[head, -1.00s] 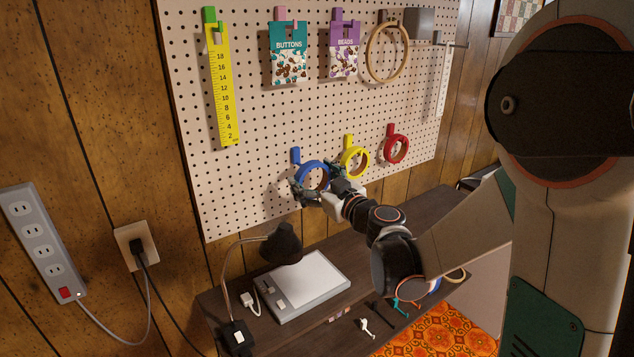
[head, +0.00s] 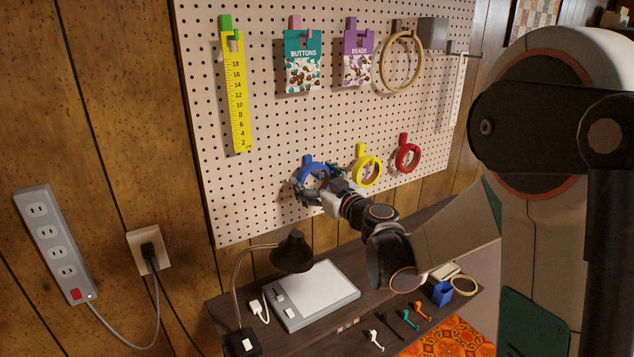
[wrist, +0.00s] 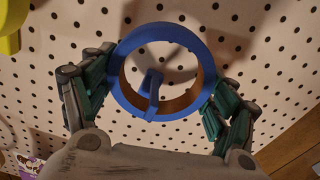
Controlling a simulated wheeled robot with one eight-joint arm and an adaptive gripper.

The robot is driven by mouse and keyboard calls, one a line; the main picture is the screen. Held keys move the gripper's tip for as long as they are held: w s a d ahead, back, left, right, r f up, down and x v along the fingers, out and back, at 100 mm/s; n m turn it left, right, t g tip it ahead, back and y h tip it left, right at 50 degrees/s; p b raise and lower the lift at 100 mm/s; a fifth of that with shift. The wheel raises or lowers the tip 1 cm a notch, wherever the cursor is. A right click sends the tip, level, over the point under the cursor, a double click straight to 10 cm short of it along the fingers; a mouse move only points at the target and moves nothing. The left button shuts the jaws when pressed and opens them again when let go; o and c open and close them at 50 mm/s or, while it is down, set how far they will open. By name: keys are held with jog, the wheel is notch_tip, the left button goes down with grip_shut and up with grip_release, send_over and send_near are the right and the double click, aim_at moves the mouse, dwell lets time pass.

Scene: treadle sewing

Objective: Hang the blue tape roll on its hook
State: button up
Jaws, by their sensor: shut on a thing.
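The blue tape roll (head: 317,164) is at the lower left of the pegboard, just below the top of its blue hook (head: 308,158). My gripper (head: 315,182) is shut on the roll, one finger on each side of its outer rim. In the wrist view the roll (wrist: 197,48) sits between the fingers with its opening facing the camera. The blue hook (wrist: 154,86) shows inside that opening, so the roll appears to be around it. Whether the roll's inner rim rests on the hook is unclear.
A yellow roll (head: 360,180) and a red roll (head: 401,165) hang close by on the right. A yellow ruler (head: 237,95) hangs above left. Below stand a lamp (head: 292,250) and a light pad (head: 318,290) on the dark table.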

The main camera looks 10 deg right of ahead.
jog(key=shift+w+f+b, duration=0.1)
jog(key=shift+f+b, duration=0.6)
jog(key=shift+f, duration=0.1)
dwell(0.7)
jog(key=o, duration=1.1)
